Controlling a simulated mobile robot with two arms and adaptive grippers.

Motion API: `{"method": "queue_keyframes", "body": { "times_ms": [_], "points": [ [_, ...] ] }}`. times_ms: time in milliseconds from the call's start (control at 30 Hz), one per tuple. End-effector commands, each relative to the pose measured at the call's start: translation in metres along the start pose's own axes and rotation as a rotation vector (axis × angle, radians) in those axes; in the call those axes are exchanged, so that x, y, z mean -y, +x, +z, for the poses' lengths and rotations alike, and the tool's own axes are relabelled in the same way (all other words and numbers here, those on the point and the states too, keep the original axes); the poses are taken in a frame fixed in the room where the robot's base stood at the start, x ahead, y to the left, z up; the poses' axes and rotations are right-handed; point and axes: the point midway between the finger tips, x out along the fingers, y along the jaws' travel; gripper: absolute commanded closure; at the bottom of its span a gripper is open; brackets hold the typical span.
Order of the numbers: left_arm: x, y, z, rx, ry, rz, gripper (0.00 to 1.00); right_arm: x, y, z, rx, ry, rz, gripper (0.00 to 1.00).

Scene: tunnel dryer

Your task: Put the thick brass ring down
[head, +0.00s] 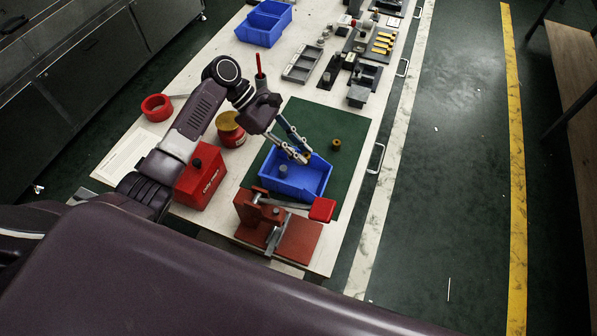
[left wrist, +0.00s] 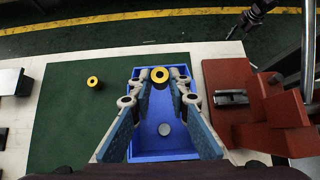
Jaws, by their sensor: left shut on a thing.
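My left gripper (head: 303,157) is above the blue bin (head: 318,189), pointing down. In the left wrist view its fingertips (left wrist: 160,76) are shut on a brass ring (left wrist: 159,74), which they hold over the bin's far edge in that view. A second brass ring (head: 336,144) lies on the green mat (head: 292,121) beside the bin; it also shows in the left wrist view (left wrist: 93,81). A grey cylinder (left wrist: 164,129) is inside the bin. The held ring is small and partly hidden by the fingers in the head view.
A red vise (head: 290,238) stands close to the bin, at the table's near end. Another blue bin (head: 264,24) and trays are farther back. Bare mat surrounds the loose ring.

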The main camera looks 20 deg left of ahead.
Motion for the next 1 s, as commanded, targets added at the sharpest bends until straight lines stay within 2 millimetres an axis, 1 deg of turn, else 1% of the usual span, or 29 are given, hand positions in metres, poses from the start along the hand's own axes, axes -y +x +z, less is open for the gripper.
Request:
{"method": "queue_keyframes", "body": {
  "times_ms": [33,100,200,300,433,600,700,933,967,1000],
  "points": [
    [0.001,0.011,-0.01,0.002,-0.006,-0.004,1.0,-0.002,-0.001,0.001,0.001,-0.001,0.002,0.6],
    [0.001,0.022,-0.022,0.001,-0.005,-0.003,1.0,-0.003,-0.001,0.001,0.002,-0.002,0.003,0.6],
    [0.001,0.036,-0.036,0.0,-0.002,-0.002,1.0,-0.005,-0.001,0.002,0.003,-0.002,0.005,0.6],
    [0.0,0.045,-0.045,0.0,0.0,-0.001,1.0,-0.006,-0.001,0.003,0.004,-0.003,0.006,0.6],
    [0.0,0.052,-0.052,0.0,0.001,-0.002,1.0,-0.006,0.0,0.003,0.004,-0.003,0.007,0.6],
    [0.0,0.069,-0.069,0.0,-0.002,-0.002,1.0,-0.006,0.002,0.004,0.005,-0.002,0.007,0.6],
    [0.0,0.075,-0.074,-0.001,0.001,-0.001,1.0,-0.006,0.002,0.004,0.006,-0.002,0.007,0.6],
    [0.001,0.076,-0.076,-0.002,0.002,-0.002,1.0,-0.006,0.002,0.004,0.006,-0.001,0.007,0.6],
    [0.001,0.076,-0.077,-0.003,0.001,-0.002,0.8,-0.006,0.002,0.004,0.006,-0.001,0.007,0.6],
    [0.001,0.076,-0.077,-0.003,0.001,-0.002,0.76,-0.006,0.002,0.004,0.006,-0.001,0.007,0.6]
  ]
}}
